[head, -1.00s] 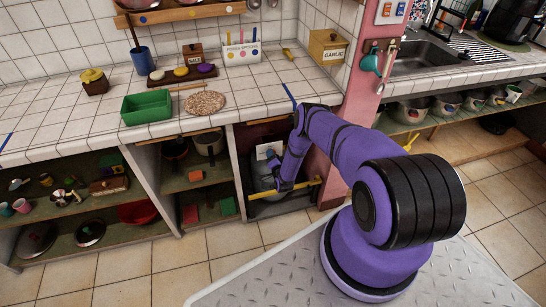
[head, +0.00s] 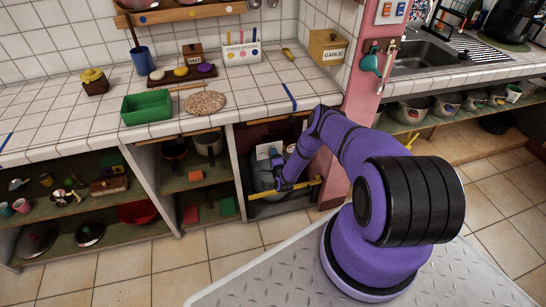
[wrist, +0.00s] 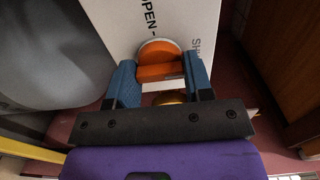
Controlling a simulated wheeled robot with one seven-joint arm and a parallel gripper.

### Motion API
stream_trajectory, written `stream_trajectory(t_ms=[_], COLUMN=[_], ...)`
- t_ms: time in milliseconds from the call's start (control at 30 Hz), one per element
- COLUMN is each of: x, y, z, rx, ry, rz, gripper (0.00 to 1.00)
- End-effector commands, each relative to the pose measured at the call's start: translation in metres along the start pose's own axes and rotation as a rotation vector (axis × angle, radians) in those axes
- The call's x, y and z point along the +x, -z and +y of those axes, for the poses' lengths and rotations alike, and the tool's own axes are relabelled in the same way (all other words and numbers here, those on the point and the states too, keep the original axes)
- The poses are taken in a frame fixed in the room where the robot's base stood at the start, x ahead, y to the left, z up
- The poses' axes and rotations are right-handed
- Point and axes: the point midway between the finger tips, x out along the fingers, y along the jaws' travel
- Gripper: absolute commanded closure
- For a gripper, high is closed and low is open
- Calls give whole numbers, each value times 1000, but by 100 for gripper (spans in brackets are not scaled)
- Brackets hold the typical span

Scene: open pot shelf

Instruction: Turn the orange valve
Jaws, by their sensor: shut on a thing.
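The orange valve (wrist: 160,70) is a round knob with a raised bar, in the upper middle of the wrist view. My gripper (wrist: 160,82) has its two blue fingers on either side of the bar and is shut on it. A white card (wrist: 125,20) with the printed words "OPEN" and "SH..." lies behind the knob. A bit of yellow metal (wrist: 170,98) shows just below the valve. In the head view, my gripper (head: 277,187) is inside the lower cabinet bay beside a grey gas bottle (head: 263,180); the valve itself cannot be made out there.
A yellow bar (head: 308,188) crosses the front of the bay at gripper height. The tiled counter (head: 250,95) is above the bay, and open shelves (head: 110,205) are to the left.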

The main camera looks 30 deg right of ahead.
Motion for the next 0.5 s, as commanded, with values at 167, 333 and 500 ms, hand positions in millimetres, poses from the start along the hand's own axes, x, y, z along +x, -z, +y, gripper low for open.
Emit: stream_trajectory(t_ms=[167,333,500], x=[-1,-1,-1], y=[0,0,0], z=[1,1,1], rx=[7,7,6], ry=[-3,-3,-3], rz=[0,0,0], gripper=[77,77,30])
